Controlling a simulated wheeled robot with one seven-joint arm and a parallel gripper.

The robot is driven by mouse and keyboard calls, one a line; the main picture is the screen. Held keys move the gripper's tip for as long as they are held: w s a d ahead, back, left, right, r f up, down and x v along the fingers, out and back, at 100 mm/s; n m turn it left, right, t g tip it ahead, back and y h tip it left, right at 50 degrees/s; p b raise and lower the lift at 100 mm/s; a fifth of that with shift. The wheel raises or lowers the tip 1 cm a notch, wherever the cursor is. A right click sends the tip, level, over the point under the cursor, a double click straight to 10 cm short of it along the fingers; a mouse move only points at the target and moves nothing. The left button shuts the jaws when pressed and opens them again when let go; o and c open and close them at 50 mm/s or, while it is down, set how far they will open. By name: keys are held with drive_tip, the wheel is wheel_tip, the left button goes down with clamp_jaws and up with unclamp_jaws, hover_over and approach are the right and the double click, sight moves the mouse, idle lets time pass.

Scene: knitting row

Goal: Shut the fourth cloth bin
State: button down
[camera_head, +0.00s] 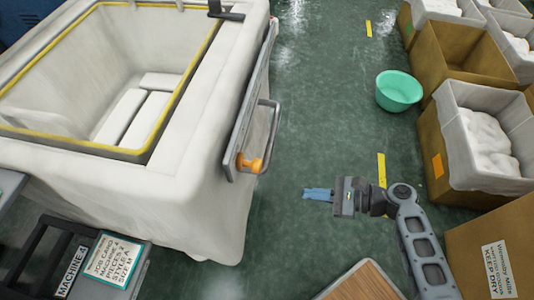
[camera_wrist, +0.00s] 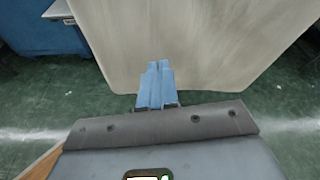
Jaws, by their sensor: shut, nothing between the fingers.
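The large white cloth bin (camera_head: 223,195) fills the left of the head view, beside a sign reading MACHINE 4. Its top is open, with a yellow-edged rim (camera_head: 75,146). Stacked white pieces (camera_head: 130,112) lie inside. On its right side is a grey strip with a bar handle (camera_head: 275,135) and an orange knob (camera_head: 249,163). My gripper (camera_head: 306,193) is to the right of the bin, apart from it, with its blue fingers closed and empty, pointing toward the bin. In the wrist view the fingers (camera_wrist: 158,66) point at a pale cloth side (camera_wrist: 190,35).
A job card (camera_head: 110,258) lies at the lower left. A green basin (camera_head: 399,90) stands on the floor at the upper right. Cardboard boxes with white bundles (camera_head: 440,165) line the right side. The green floor (camera_head: 320,110) between bin and boxes is mostly clear.

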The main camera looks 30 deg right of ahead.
sight(139, 135)
drive_tip(key=w+d+r+m+t+y, duration=0.2)
drive_tip(key=w+d+r+y, duration=0.1)
drive_tip(key=w+r, duration=0.25)
drive_tip(key=x, duration=0.8)
drive_tip(key=p+x, duration=0.1)
drive_tip(key=x, duration=0.3)
drive_tip(key=shift+a+r, duration=0.2)
drive_tip(key=shift+a, duration=0.4)
drive_tip(key=shift+w+a, duration=0.35)
drive_tip(key=shift+a, duration=0.05)
drive_tip(key=b+x, duration=1.2)
drive_tip(key=x, duration=1.9)
drive_tip(key=shift+w+a+f, duration=0.1)
drive_tip(key=shift+a, duration=0.2)
drive_tip(key=shift+w+a+b, duration=0.35)
drive_tip(key=shift+w+a, duration=0.1)
drive_tip(key=shift+w, duration=0.05)
drive_tip(key=shift+w+a+r, duration=0.15)
drive_tip(key=shift+r, duration=0.2)
